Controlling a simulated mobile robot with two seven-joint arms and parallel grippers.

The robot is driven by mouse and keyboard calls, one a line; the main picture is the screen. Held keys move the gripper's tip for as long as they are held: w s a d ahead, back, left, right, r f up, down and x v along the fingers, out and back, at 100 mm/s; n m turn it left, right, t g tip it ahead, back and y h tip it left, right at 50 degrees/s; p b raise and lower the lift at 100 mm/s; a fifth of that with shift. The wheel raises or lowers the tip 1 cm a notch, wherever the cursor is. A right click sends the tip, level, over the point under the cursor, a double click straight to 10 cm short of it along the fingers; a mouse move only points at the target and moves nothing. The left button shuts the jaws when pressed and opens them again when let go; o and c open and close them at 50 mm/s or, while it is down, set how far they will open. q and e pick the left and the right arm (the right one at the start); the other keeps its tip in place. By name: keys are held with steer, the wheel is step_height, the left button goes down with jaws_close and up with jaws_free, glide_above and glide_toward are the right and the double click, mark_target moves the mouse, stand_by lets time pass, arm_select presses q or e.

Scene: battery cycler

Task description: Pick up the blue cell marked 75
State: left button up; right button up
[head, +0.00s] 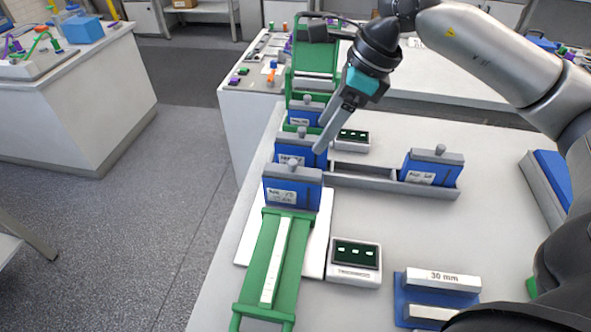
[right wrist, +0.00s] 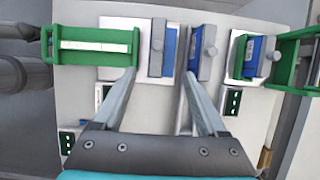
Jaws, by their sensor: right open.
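Several blue cells with grey tops and knobs stand upright. The front cell (head: 293,190) is at the end of a green cradle, the middle cell (head: 290,152) is just behind it, and a far cell (head: 301,112) is behind that. Another cell (head: 432,168) stands in a grey tray to the right. Their white labels are too small to read surely. My right gripper (head: 321,148) is open and empty, its fingertips near the middle cell's right side. In the right wrist view, the front cell (right wrist: 169,52) appears between the fingertips (right wrist: 160,72), the middle cell (right wrist: 195,52) by the right finger.
The green cradle (head: 259,268) lies in front of the front cell. The grey tray (head: 366,183) runs right, with empty room left of its cell.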

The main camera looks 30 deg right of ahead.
mark_target(298, 170)
steer(key=x, duration=1)
steer(key=b+x, duration=0.1)
steer(key=x, duration=0.4)
steer(key=shift+s+a, duration=0.15)
steer(key=shift+s, duration=0.2)
steer(key=shift+c, duration=0.2)
jaws_close()
steer(key=shift+r, duration=0.15)
stand_by(0.3)
